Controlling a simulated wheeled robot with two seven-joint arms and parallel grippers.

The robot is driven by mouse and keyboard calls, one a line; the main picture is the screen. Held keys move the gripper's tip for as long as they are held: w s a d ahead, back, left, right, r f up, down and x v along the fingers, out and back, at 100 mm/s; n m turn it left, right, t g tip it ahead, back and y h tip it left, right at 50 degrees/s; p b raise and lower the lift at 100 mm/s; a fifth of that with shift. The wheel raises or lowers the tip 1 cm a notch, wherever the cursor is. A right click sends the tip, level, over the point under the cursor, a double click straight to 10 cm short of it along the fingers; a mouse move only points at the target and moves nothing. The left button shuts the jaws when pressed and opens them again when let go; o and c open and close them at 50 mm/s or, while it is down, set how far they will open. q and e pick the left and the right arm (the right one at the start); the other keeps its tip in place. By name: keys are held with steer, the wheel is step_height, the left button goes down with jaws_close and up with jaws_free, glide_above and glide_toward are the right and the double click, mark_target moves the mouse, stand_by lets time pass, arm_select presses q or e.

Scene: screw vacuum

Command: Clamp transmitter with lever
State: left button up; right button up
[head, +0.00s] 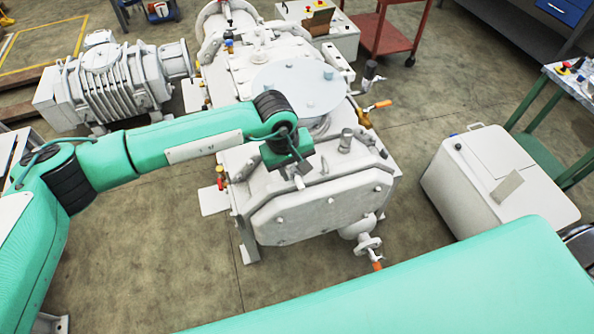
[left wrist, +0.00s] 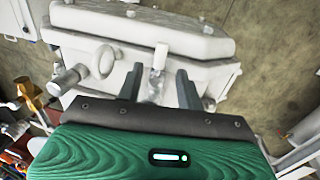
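A small pale lever (head: 298,182) stands at the top front edge of the large white vacuum machine (head: 320,212). In the left wrist view the lever (left wrist: 160,57) rises above a shiny metal bracket (left wrist: 154,86). My left gripper (head: 297,168) is right above and behind the lever. Its two dark fingers (left wrist: 158,84) are spread, with the bracket and lever between them and gaps on both sides. I cannot pick out which part is the transmitter. A grey cylinder (head: 346,140) stands on the machine to the right of the gripper. My right gripper is not in view.
A lifting ring (left wrist: 102,62) sits beside the lever. An orange-handled valve (head: 378,104) is at the machine's right side. A pump (head: 105,85) stands at the back left, a white cabinet (head: 500,180) at the right. The floor between machine and cabinet is clear.

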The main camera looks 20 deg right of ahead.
mark_target(298, 180)
arm_select(q)
steer(key=shift+d+f+p, duration=0.2)
steer(key=shift+f, duration=0.7)
steer(key=shift+d+f+p, duration=0.15)
steer(key=shift+d+f, duration=0.05)
steer(key=shift+f, duration=0.65)
